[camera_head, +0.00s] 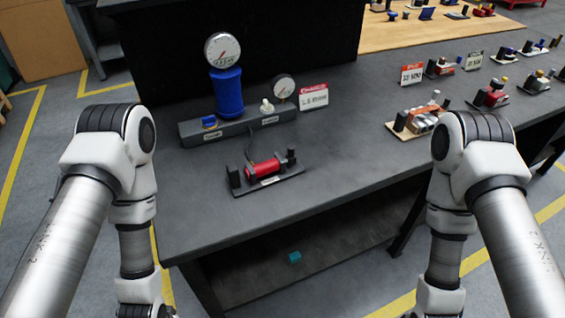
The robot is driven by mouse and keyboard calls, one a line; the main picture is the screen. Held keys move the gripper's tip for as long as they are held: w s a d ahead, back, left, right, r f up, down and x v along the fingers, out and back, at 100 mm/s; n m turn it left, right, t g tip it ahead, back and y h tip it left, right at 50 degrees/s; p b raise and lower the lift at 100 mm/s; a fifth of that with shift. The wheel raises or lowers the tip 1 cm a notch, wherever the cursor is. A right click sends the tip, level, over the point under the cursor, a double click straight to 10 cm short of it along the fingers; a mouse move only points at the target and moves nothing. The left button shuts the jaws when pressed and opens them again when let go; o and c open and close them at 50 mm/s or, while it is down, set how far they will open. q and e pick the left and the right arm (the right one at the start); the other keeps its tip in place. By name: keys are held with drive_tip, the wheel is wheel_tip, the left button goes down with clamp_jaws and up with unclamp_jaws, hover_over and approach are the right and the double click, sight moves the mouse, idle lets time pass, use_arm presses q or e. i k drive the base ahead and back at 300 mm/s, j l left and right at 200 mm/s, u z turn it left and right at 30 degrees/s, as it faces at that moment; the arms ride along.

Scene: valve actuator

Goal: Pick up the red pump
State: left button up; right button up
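The red pump (264,170) is a small red cylinder lying on a black base plate (290,180) with upright end blocks. It sits on the dark grey table near its front left part. A thin dark hose or cable runs from it up toward the gauge stand. My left arm comes in from the left and my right arm from the right, both in front of the table and apart from the pump. Both grippers are out of the frame below.
A gauge stand (190,134) with a blue cylinder (227,92) and two dials stands just behind the pump. A red-and-white sign (313,97) is beside it. Several small devices line the table's right side. The table between pump and right-hand devices is clear.

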sight(254, 178)
drive_tip(key=i+l+u, duration=0.3)
drive_tip(key=l+u, duration=0.15)
drive_tip(key=i+l+u, duration=0.2)
drive_tip(key=l, duration=0.2)
drive_tip(key=l+u, duration=0.2)
drive_tip(key=i+l, duration=0.05)
drive_tip(key=l, duration=0.05)
